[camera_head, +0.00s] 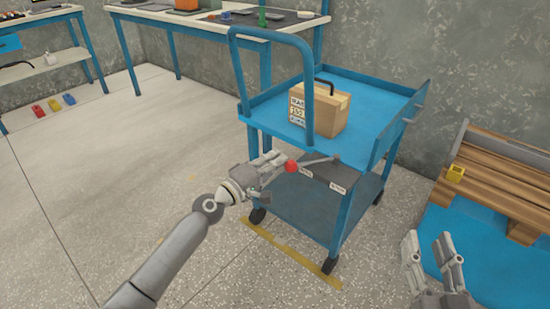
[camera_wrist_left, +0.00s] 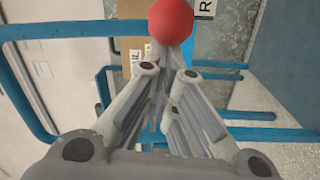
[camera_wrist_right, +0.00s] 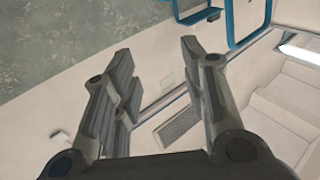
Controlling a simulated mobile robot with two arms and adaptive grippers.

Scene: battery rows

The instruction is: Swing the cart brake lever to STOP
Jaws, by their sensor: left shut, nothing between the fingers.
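The blue cart (camera_head: 375,90) stands in the middle of the head view. Its brake lever (camera_head: 318,161) is a grey bar with a red ball knob (camera_head: 291,166) at its left end. Dark plates with small white labels lie below the lever, too small to read. My left gripper (camera_head: 280,160) is shut and empty, with its fingertips at the red knob. In the left wrist view the knob (camera_wrist_left: 171,20) shows just beyond the closed fingertips; I cannot tell whether they touch. My right gripper (camera_head: 432,245) is open and empty at the lower right, away from the cart.
A cardboard box (camera_head: 330,108) with a black handle sits on the cart's top tray. A workbench (camera_head: 200,22) stands behind. The floor left of the cart is clear.

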